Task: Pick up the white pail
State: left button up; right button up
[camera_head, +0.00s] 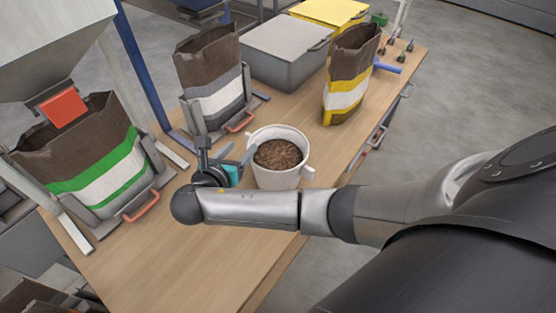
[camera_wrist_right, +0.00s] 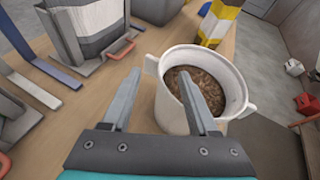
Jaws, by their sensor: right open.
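The white pail (camera_head: 280,181) stands upright on the wooden table, filled with brown pellets, with lug-like handles on its sides. In the right wrist view the pail (camera_wrist_right: 171,112) is just beyond my fingers. My right gripper (camera_head: 238,155) is open and empty at the pail's left side. In the right wrist view the gripper (camera_wrist_right: 160,75) has one finger overlapping the pail's opening and the other left of the pail, with the left handle (camera_wrist_right: 151,64) between them. I cannot tell whether a finger touches the pail. My left gripper is not in view.
A green-striped bag (camera_head: 100,180) sits under the hopper at left. A grey-striped bag (camera_head: 215,95) is behind the pail, and a yellow-striped bag (camera_head: 345,95) is behind right. A grey lidded bin (camera_head: 285,60) stands at the back. The table front (camera_head: 200,265) is clear.

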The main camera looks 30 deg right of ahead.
jog(key=b+x, duration=0.1)
jog(key=x, duration=0.5)
jog(key=shift+d+f+b, duration=0.2)
jog(key=shift+f+b, duration=0.1)
jog(key=shift+f, duration=0.2)
grip_shut()
dwell(1.0)
